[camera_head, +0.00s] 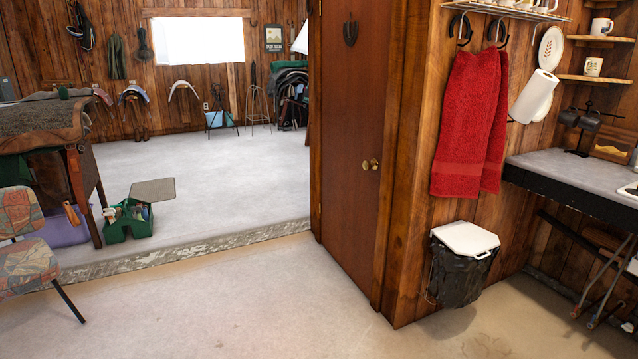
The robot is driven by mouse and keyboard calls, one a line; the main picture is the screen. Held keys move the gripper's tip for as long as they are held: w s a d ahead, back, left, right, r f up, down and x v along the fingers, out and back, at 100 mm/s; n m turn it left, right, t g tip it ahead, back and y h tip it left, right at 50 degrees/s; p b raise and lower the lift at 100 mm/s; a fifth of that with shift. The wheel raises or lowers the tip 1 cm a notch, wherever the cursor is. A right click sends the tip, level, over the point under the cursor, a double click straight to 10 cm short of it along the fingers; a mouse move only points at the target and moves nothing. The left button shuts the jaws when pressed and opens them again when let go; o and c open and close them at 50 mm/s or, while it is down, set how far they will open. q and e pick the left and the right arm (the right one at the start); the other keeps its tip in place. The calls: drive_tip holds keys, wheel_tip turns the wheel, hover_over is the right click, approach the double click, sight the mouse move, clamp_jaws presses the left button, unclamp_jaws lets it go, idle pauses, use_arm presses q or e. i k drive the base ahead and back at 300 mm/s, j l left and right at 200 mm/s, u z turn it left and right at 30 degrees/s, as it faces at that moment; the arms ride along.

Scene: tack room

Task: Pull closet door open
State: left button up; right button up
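The closet door (345,140) is a brown wooden door right of the picture's middle. It looks shut in its frame. A round brass knob (370,165) sits on its right side at mid height. Hinges show along its left edge, and a dark horseshoe (350,30) hangs on its upper part. Neither of my grippers shows in the head view, so their place and state are hidden.
The floor (250,300) before the door is clear. Right of it are red towels (470,120), a lidded bin (465,260) and a counter (580,180). A chair (28,255) and green caddy (128,222) stand left. A low floor edge (190,250) crosses left of the door.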

sight(356, 35)
drive_tip(key=i+j+u, duration=0.25)
drive_tip(key=i, duration=0.9)
drive_tip(key=i+u, duration=0.25)
drive_tip(key=i, duration=0.9)
